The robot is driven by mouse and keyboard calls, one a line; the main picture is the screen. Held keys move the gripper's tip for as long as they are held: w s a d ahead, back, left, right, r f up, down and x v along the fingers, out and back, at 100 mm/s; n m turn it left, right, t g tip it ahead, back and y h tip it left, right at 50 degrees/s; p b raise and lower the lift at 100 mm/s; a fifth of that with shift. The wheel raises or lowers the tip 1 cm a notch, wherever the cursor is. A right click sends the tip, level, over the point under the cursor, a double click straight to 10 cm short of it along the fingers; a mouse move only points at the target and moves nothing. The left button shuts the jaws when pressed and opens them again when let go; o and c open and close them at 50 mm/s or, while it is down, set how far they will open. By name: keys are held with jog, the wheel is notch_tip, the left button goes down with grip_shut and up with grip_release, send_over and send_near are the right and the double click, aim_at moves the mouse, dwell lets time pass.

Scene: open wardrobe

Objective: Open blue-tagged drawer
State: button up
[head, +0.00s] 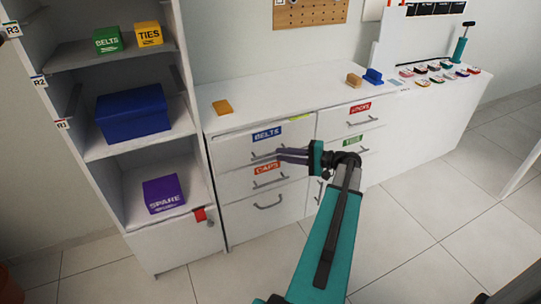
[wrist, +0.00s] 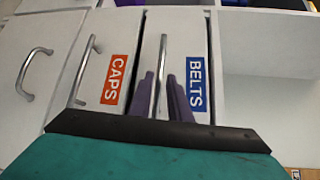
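The blue-tagged drawer, labelled BELTS, has its blue tag (head: 267,133) on the top left drawer front of the white cabinet. Its front looks closed. The same blue tag shows in the wrist view (wrist: 196,84). Its bar handle (wrist: 163,55) lies between the tips of my gripper's two purple fingers (wrist: 161,80). The fingers are apart, with a gap to either side of the bar. In the head view my gripper (head: 280,154) reaches the handle from the right and hides part of it.
The red-tagged CAPS drawer (head: 267,169) and its handle (wrist: 84,68) lie just below. A plain drawer (head: 268,213) is under that. A shelf unit with a blue box (head: 133,112) stands at left. The floor in front is clear.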

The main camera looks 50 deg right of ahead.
aim_at(272, 154)
jog(key=shift+x, duration=2.75)
grip_shut()
